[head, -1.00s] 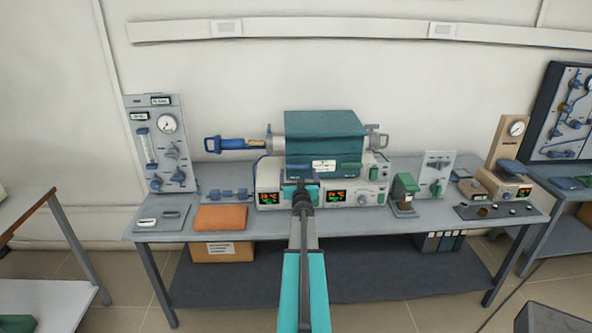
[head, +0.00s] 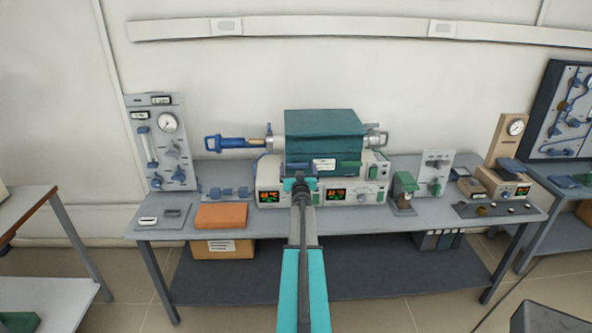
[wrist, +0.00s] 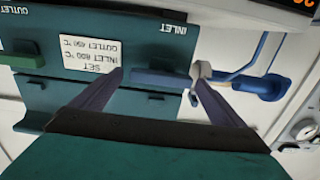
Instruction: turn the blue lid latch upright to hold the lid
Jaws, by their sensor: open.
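The blue lid latch (wrist: 165,83) lies horizontal on the front of the teal tube furnace, by the INLET marking, in the wrist view. My gripper (wrist: 157,74) is open, with one finger on each side of the latch in the picture. I cannot tell whether either finger touches it. A green latch (head: 350,164) lies horizontal at the right of the front. It also shows by the OUTLET marking in the wrist view (wrist: 22,60).
A white settings label (head: 323,164) is between the latches. The controller with lit displays (head: 337,194) is below the furnace. A blue-handled rod (head: 232,143) sticks out at the left. An orange block (head: 221,215) lies on the bench left of my arm.

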